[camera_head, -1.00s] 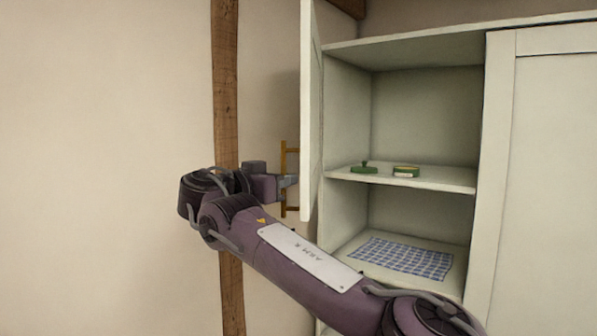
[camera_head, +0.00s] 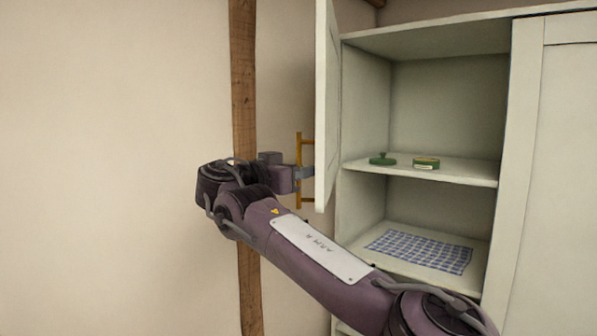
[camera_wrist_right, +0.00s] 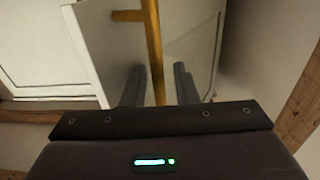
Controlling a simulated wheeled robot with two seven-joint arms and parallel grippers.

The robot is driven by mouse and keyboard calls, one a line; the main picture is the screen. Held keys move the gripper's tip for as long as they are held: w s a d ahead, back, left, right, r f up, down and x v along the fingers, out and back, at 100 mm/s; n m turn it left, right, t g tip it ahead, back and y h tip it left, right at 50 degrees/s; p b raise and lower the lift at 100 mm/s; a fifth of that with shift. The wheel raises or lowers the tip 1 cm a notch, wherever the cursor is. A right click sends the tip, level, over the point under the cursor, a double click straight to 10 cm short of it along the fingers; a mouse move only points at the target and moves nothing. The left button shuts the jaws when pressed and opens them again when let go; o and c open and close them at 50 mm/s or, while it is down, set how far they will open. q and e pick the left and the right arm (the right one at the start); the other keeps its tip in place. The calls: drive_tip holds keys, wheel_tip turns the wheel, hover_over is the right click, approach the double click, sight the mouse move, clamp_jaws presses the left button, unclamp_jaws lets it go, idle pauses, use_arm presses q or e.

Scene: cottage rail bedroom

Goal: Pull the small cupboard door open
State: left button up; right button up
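The small cupboard door (camera_head: 327,100) stands wide open, swung out and seen nearly edge-on at the left of the cupboard. Its brass bar handle (camera_head: 298,148) is on the door's left-facing side; it also shows in the right wrist view (camera_wrist_right: 153,45). My right gripper (camera_head: 308,173) is at the handle. In the right wrist view its two fingers (camera_wrist_right: 158,88) stand apart on either side of the bar, with visible gaps, so it looks open around the handle. My left gripper is not in view.
The open compartment has a middle shelf (camera_head: 450,175) with a small green lidded item (camera_head: 382,159) and a round green tin (camera_head: 426,163). A blue checked cloth (camera_head: 420,251) lies below. A closed white door (camera_head: 565,180) is at the right. A wooden post (camera_head: 243,90) runs up the wall behind my arm.

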drive_tip(key=shift+s+a+f, duration=0.15)
drive_tip(key=shift+s+a, duration=0.05)
drive_tip(key=shift+a, duration=0.05)
drive_tip(key=b+v, duration=0.4)
drive_tip(key=v, duration=0.3)
